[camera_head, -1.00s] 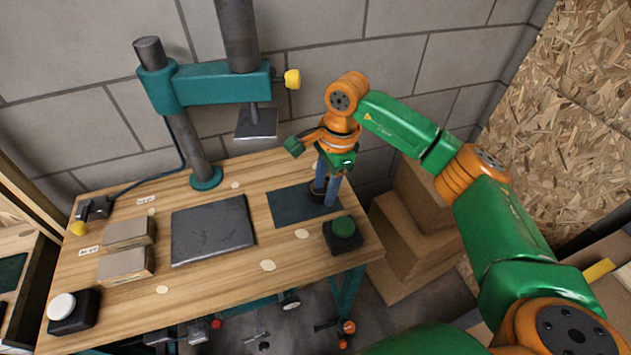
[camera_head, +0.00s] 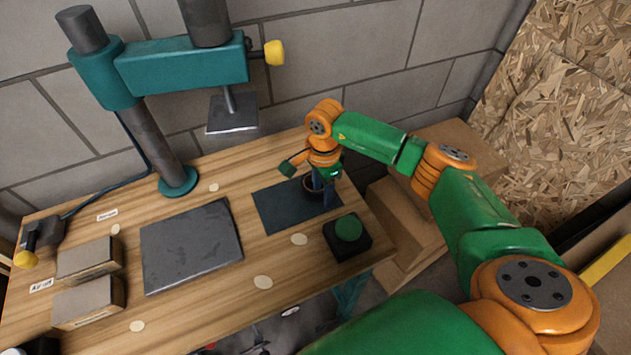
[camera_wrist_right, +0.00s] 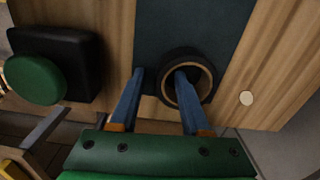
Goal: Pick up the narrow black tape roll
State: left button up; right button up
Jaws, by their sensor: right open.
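The black tape roll (camera_wrist_right: 204,57) with a tan core lies flat on a dark mat (camera_wrist_right: 190,22) in the right wrist view. In the head view the roll (camera_head: 307,189) is small and partly hidden by my right gripper (camera_head: 322,190). In the wrist view my right gripper (camera_wrist_right: 158,74) is open with blue fingers. One finger shows over the roll's hole and appears to reach into it. The other is to the left, outside the ring, so the ring's near-left wall appears between them. Contact cannot be told. My left gripper is not in view.
A black box with a green button (camera_head: 348,230) stands close to the mat. A dark plate (camera_head: 190,247) and two blocks (camera_head: 88,260) lie to the left. A teal press (camera_head: 180,73) rises behind. Cardboard boxes (camera_head: 400,220) stand beyond the table's right edge.

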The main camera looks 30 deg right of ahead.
grip_shut()
dwell(0.3)
